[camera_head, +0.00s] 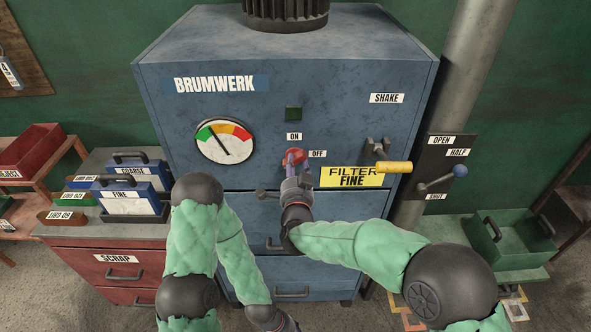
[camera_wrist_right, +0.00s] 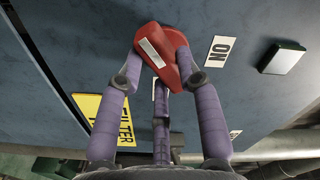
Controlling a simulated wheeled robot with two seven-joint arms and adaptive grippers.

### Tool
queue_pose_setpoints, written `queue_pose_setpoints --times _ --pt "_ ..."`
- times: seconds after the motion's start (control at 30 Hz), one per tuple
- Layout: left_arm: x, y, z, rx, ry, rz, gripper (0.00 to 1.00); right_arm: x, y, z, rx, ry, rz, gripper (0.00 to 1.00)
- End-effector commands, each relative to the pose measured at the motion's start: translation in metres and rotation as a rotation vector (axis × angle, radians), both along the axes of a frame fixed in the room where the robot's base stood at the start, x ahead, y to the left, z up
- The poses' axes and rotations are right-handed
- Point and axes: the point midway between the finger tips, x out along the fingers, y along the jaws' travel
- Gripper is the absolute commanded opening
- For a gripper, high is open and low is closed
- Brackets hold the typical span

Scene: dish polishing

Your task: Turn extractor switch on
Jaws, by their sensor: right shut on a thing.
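The extractor switch is a red rotary knob (camera_head: 294,156) on the front of the blue BRUMWERK cabinet (camera_head: 350,130). The ON label (camera_head: 294,136) is above it and the OFF label (camera_head: 317,154) is to its right. My right gripper (camera_head: 296,174) is shut on the knob from the front. In the right wrist view, purple fingers (camera_wrist_right: 162,68) flank the red knob (camera_wrist_right: 165,42), whose white stripe is tilted. I cannot tell its exact setting. The ON label (camera_wrist_right: 221,50) shows beside it. My left gripper (camera_head: 287,324) hangs low at the bottom edge, its fingers mostly out of frame.
A dark green square (camera_head: 293,114) sits above the switch. A gauge (camera_head: 225,140) is to its left. A yellow handle (camera_head: 394,167) and a FILTER FINE plate (camera_head: 352,177) are to its right. A lever (camera_head: 442,180) stands beside the pipe. Panels lie on the left bench.

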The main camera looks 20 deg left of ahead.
Motion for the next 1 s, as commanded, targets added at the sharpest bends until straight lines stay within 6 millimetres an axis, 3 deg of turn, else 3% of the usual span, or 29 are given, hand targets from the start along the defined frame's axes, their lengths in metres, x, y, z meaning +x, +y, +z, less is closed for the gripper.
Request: queue_pose_setpoints --times 0.6,1.0 --pt "0.000 0.000 0.001 0.000 0.000 0.000 0.50 0.000 -0.002 0.003 -0.560 -0.158 0.000 0.03" --pt "0.000 0.000 0.008 0.000 0.000 0.000 0.50 0.001 -0.003 0.004 -0.829 -0.236 0.000 0.03"
